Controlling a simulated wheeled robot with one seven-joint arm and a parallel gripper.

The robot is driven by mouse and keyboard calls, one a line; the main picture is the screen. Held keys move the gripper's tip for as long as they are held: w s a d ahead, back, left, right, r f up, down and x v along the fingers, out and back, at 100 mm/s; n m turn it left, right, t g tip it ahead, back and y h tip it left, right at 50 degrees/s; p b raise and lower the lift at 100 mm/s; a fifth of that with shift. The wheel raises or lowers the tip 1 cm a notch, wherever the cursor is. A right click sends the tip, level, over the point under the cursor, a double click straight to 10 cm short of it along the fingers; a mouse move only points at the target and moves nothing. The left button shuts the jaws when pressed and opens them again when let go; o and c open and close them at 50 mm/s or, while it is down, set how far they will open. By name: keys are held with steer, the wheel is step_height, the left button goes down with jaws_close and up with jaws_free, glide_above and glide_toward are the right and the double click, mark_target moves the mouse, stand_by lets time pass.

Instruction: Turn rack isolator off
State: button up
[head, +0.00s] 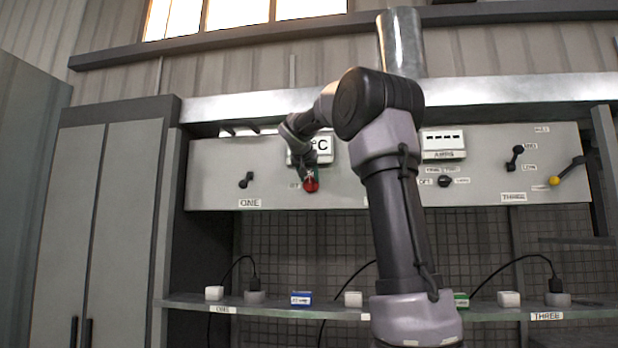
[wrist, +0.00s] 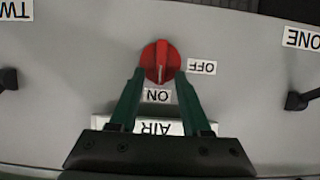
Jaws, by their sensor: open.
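A round red knob (wrist: 160,55) with a raised grip sits on the grey panel in the wrist view. Its light mark points towards the ON label (wrist: 157,96); the OFF label (wrist: 202,67) is to its right. The lettering is upside down. In the head view the red knob (head: 311,185) is beside my gripper.
A black switch labelled ONE (head: 246,181) is left on the panel. Right are an AMPS display (head: 443,143), a black rotary switch (head: 445,181) and a yellow-tipped lever (head: 555,180). A shelf (head: 270,308) with small blocks and cables runs below.

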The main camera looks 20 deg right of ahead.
mark_target(307, 185)
jaws_close()
steer(key=shift+a, duration=0.1)
steer(key=n, duration=0.1)
steer(key=n+h, duration=0.1)
steer(key=g, duration=0.1)
steer(key=shift+w+a+f+n+h, duration=0.1)
steer(key=shift+w+a+n+h, duration=0.15)
steer(key=shift+a+n+h, duration=0.15)
steer(key=n+h, duration=0.1)
steer(key=n, duration=0.1)
steer(key=f+n+h, duration=0.1)
steer(key=n, duration=0.1)
steer(key=a+n+h, duration=0.1)
steer(key=n+h, duration=0.1)
steer(key=n, duration=0.1)
steer(key=shift+w+f+g, duration=0.35)
steer(key=shift+w+g, duration=0.05)
steer(key=shift+a+f+n+h, duration=0.15)
steer(key=shift+n+h, duration=0.3)
steer(key=shift+n, duration=0.45)
steer(key=shift+d+f+n+h, duration=0.1)
steer(key=shift+f+n+h, duration=0.25)
steer(key=shift+n, duration=0.55)
